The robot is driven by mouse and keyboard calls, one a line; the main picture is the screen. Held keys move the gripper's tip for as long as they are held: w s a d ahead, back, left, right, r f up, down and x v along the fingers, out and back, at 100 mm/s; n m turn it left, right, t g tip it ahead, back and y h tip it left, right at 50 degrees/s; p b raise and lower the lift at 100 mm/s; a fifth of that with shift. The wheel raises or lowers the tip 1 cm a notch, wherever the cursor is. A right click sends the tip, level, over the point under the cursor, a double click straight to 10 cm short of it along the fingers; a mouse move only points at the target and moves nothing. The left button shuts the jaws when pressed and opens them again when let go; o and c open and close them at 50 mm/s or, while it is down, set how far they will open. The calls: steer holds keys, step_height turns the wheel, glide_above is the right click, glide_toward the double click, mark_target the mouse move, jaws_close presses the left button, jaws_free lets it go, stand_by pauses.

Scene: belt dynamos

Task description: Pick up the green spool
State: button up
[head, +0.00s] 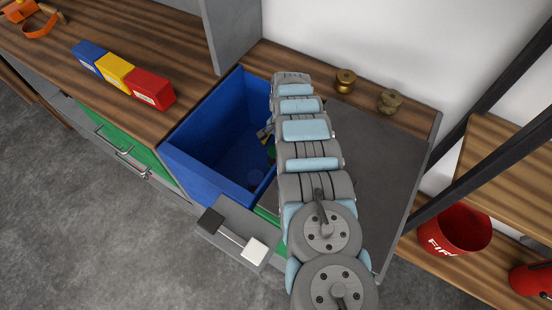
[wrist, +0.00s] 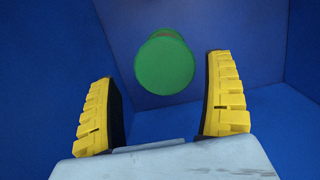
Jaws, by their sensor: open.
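The green spool (wrist: 164,66) shows in the wrist view as a round green end inside a blue bin, beyond my fingertips and between their lines. In the head view only a small green part (head: 271,152) of it shows beside my arm, deep in the blue bin (head: 190,150). My gripper (wrist: 163,95) is open, with its two yellow fingers apart and nothing between them. The spool appears apart from both fingers. My arm hides most of the gripper and the bin's right side in the head view.
Blue, yellow and red boxes (head: 115,68) stand on the wooden counter left of the bin. Two brass-coloured spools (head: 346,81) (head: 389,102) sit on the back ledge. A grey panel (head: 235,230) with a black and a white block lies at the bin's front. A red bucket (head: 455,229) stands right.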

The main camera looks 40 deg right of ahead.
steer(key=shift+w+f+b, duration=0.1)
steer(key=shift+f+b, duration=0.25)
steer(key=shift+f, duration=0.2)
steer(key=f+b, duration=0.1)
steer(key=f, duration=0.1)
steer(key=a+f+b, duration=0.1)
steer(key=f, duration=0.1)
steer(key=shift+r, duration=0.1)
steer(key=c, duration=1.3)
